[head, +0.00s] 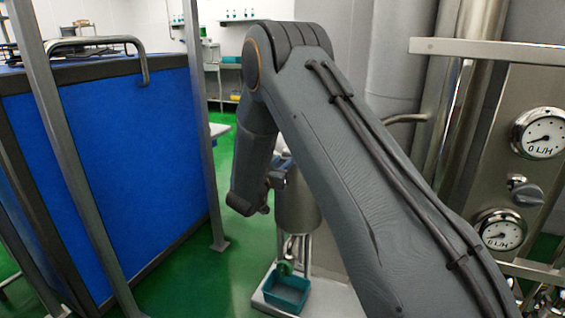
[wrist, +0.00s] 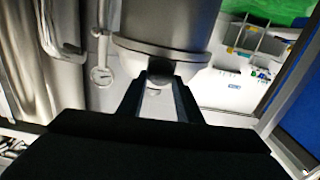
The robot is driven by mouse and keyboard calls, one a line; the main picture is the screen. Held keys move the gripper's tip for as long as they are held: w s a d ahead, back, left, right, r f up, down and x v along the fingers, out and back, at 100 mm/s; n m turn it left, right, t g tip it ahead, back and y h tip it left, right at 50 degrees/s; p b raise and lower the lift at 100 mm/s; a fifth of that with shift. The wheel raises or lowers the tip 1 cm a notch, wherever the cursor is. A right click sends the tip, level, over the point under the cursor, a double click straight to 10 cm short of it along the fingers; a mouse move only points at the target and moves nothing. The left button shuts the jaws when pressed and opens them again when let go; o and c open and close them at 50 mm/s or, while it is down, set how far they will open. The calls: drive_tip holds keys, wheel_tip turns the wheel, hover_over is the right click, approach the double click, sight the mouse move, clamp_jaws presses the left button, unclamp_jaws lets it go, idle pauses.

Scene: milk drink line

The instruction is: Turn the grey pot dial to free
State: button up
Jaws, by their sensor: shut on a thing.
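The steel pot (head: 297,207) stands behind my arm in the head view. Its curved body (wrist: 165,28) fills the top middle of the wrist view. A dark grey dial (wrist: 160,67) sits on the pot's lower edge. My gripper (wrist: 161,78) is shut on this dial, with one finger on each side. In the head view my gripper (head: 277,180) is small and partly hidden at the pot's side. The dial's markings and its setting cannot be read.
A blue-panelled unit (head: 130,165) stands at the left. A steel panel with gauges (head: 540,133) and a grey knob (head: 527,194) is at the right. A teal bin (head: 287,292) sits below the pot. Green floor (head: 185,285) is clear between.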

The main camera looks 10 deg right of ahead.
drive_tip(key=n+p, duration=0.2)
drive_tip(key=n, duration=0.1)
drive_tip(key=shift+r+n, duration=0.15)
drive_tip(key=shift+n, duration=0.15)
drive_tip(key=n+p, duration=0.2)
drive_tip(key=n, duration=0.2)
drive_tip(key=shift+w+a+n, duration=0.1)
drive_tip(key=shift+a+n, duration=0.05)
drive_tip(key=shift+n, duration=0.15)
drive_tip(key=n+p, duration=0.1)
drive_tip(key=n, duration=0.3)
drive_tip(key=shift+n+p, duration=0.3)
drive_tip(key=shift+p, duration=0.1)
drive_tip(key=shift+f+n+p, duration=0.15)
drive_tip(key=shift+n+p, duration=0.1)
drive_tip(key=shift+n, duration=0.85)
drive_tip(key=shift+f+n+p, duration=0.15)
drive_tip(key=shift+n+p, duration=0.1)
drive_tip(key=shift+n, duration=0.85)
drive_tip(key=shift+a, duration=0.1)
drive_tip(key=o, duration=1.1)
drive_tip(key=shift+c, duration=0.2)
